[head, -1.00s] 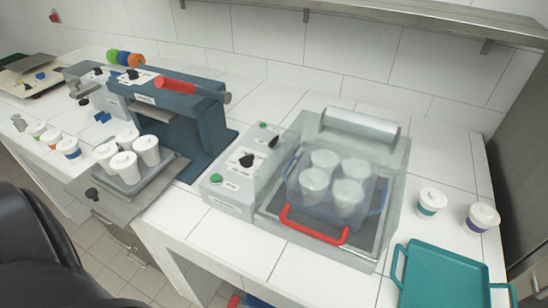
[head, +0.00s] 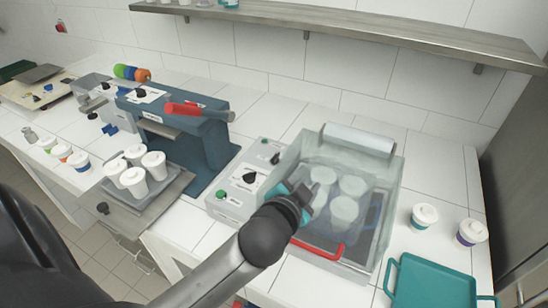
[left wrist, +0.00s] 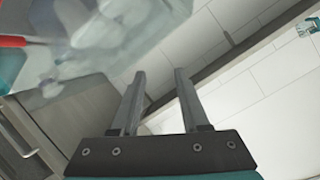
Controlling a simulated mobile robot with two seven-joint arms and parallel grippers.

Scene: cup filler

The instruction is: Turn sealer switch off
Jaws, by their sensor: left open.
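The sealer has a white control box (head: 229,199) at its left with a green button (head: 222,195), a black knob (head: 250,177) and a smaller black switch (head: 275,158) at the back. Which control is the sealer switch, and its setting, I cannot tell. My left gripper (head: 312,190) is right of the box, in front of or over the sealer's clear cover (head: 386,165). Its two fingers (left wrist: 159,73) are apart and empty in the left wrist view, apart from the controls. My right gripper is not in view.
White cups (head: 344,211) stand under the clear cover, which has a red handle (head: 318,249). A blue machine (head: 200,145) stands left. Two lidded cups (head: 424,215) and a teal tray (head: 432,287) are at right. A metal shelf (head: 350,32) runs along the wall.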

